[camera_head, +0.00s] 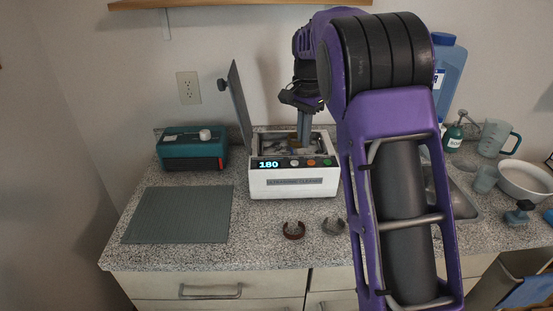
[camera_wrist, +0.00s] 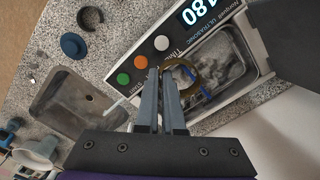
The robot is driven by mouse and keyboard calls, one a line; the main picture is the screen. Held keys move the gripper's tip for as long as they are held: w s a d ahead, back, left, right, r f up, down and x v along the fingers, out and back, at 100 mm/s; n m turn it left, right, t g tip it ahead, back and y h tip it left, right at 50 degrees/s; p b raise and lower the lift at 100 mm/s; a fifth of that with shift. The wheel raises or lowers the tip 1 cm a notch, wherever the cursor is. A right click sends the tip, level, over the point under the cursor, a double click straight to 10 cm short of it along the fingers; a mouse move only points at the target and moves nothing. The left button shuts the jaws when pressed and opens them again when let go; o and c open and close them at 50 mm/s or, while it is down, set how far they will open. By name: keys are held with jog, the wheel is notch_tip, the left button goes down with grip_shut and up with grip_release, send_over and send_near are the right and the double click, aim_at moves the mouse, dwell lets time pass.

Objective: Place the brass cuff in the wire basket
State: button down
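The brass cuff (camera_wrist: 184,68) is a yellowish ring, seen in the wrist view inside the open tank of the white ultrasonic cleaner (camera_head: 292,184). My gripper (camera_wrist: 162,76) points down into the tank, its fingers close together with a thin gap. The near side of the cuff's band appears to lie between the fingertips, and the rest of the ring shows to their right. The wire basket (camera_wrist: 222,62) appears as grey mesh in the tank, with blue parts near the cuff. Whether the cuff touches the basket floor is unclear.
The cleaner's lid (camera_head: 240,108) stands raised at the left. A grey mat (camera_head: 178,215) and a teal box (camera_head: 190,149) are to the left. A sink (camera_wrist: 72,105) lies beside the cleaner.

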jog(key=w+a+m, duration=0.4)
jog(key=w+a, duration=0.2)
notch_tip(320, 180, down, 9)
jog(key=shift+s+d+f+b, duration=0.1)
jog(key=shift+f+b, duration=0.1)
jog(key=shift+b, duration=0.3)
jog(key=shift+f, duration=0.1)
jog(key=c, duration=1.3)
grip_release()
notch_tip(320, 180, up, 12)
jog(key=shift+r+p, duration=0.15)
jog(key=shift+p, duration=0.55)
